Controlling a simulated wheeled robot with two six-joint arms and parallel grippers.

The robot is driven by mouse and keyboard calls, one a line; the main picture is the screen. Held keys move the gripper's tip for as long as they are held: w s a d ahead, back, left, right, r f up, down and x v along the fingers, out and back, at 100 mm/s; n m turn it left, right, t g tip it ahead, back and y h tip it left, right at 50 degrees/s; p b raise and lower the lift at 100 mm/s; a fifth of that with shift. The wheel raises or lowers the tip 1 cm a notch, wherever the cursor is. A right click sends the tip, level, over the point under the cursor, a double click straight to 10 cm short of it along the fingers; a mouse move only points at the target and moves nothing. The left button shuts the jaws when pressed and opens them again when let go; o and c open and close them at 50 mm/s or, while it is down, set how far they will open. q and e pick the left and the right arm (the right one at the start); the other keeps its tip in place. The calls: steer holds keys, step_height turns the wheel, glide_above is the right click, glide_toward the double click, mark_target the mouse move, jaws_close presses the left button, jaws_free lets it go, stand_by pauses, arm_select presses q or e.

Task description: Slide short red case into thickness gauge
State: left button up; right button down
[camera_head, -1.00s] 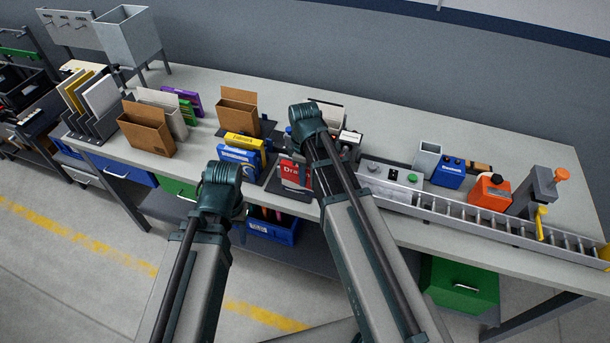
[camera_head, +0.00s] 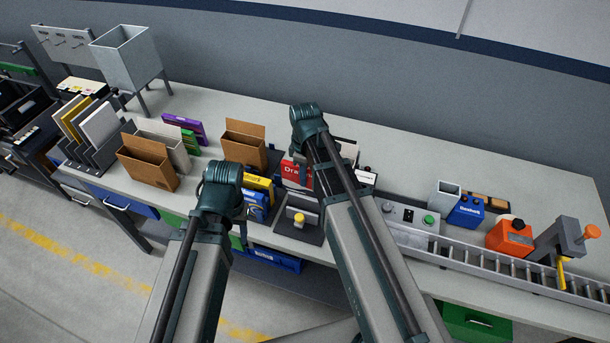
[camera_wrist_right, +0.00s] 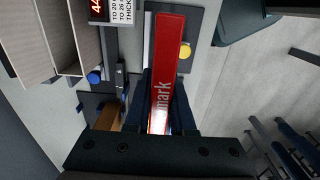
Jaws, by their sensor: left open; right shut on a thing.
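The short red case (camera_head: 294,172) is partly hidden behind my right arm in the head view. In the right wrist view the red case (camera_wrist_right: 168,55) stands edge-on between the fingers of my right gripper (camera_wrist_right: 160,115), which is shut on it. The thickness gauge (camera_head: 299,228) looks like the dark-based device with a yellow knob, just in front of the case; its grey plate and knob (camera_wrist_right: 184,50) show beside the case in the wrist view. Whether the case touches it, I cannot tell. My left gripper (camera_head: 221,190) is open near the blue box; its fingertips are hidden.
Blue and yellow boxes (camera_head: 257,192) stand left of the gauge. Brown cartons (camera_head: 148,165) and a file rack (camera_head: 88,130) are further left. A roller conveyor (camera_head: 490,262) with a control box runs along the right. The back of the table is mostly clear.

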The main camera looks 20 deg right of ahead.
steer(key=shift+w, duration=0.25)
steer(key=shift+s, duration=0.2)
steer(key=shift+w+f+b, duration=0.1)
steer(key=shift+f+b, duration=0.6)
steer(key=shift+b, duration=0.1)
steer(key=shift+f+b, duration=1.6)
steer(key=shift+b, duration=0.05)
steer(key=shift+f, duration=0.1)
steer(key=shift+f+b, duration=3.9)
steer(key=shift+b, duration=0.1)
